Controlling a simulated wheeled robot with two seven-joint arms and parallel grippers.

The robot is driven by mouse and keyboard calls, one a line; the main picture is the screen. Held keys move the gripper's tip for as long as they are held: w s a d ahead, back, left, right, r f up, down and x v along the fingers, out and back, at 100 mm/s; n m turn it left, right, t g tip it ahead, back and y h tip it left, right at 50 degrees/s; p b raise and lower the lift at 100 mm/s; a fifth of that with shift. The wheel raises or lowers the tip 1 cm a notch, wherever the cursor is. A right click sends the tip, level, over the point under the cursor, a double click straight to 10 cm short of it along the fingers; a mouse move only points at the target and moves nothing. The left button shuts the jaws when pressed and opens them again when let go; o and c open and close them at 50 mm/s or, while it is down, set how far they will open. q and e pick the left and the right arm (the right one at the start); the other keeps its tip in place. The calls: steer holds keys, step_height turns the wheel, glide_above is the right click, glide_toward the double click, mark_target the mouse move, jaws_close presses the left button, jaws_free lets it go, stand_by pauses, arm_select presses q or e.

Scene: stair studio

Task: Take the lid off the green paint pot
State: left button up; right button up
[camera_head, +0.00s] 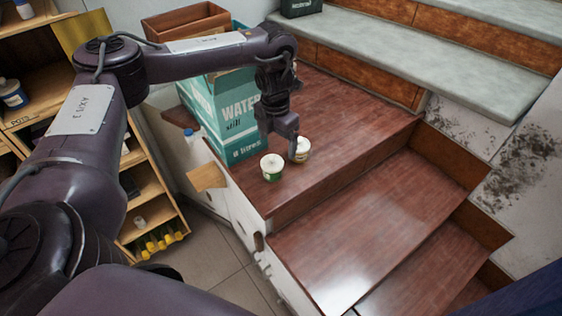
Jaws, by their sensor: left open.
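A small pot with a green band and a whitish lid (272,167) stands upright near the left edge of the brown wooden landing. A second small pot with a pale lid (302,149) stands just behind it to the right, partly hidden by my gripper; its band colour is hard to make out. My left gripper (293,146) points down at this second pot, with its fingertips at or just above the lid. It is open, and I cannot tell whether it touches the lid. The green pot's lid is on. My right gripper does not show.
A teal water carton (232,110) stands close behind the pots, beside my forearm. A brown wooden box (188,20) is farther back. Wooden steps (375,225) drop toward the front right, and grey-topped stairs (440,50) rise behind. Shelves (150,185) stand on the left.

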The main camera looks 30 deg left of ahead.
mark_target(272, 157)
arm_select(q)
steer(key=shift+s+a+r, duration=0.15)
steer(key=shift+a+r, duration=0.35)
steer(key=shift+a, duration=0.25)
steer(key=shift+s+a+f, duration=0.1)
steer(key=shift+a+f, duration=0.05)
steer(key=shift+a, duration=0.05)
steer(key=f, duration=0.2)
steer(key=f+p, duration=0.1)
steer(key=f, duration=0.3)
steer(key=shift+d+f+p, duration=0.2)
steer(key=shift+d+p, duration=0.15)
steer(key=shift+p, duration=0.05)
steer(key=shift+f, duration=0.5)
steer(key=c, duration=1)
steer(key=shift+r, duration=0.1)
steer(key=shift+c, duration=0.2)
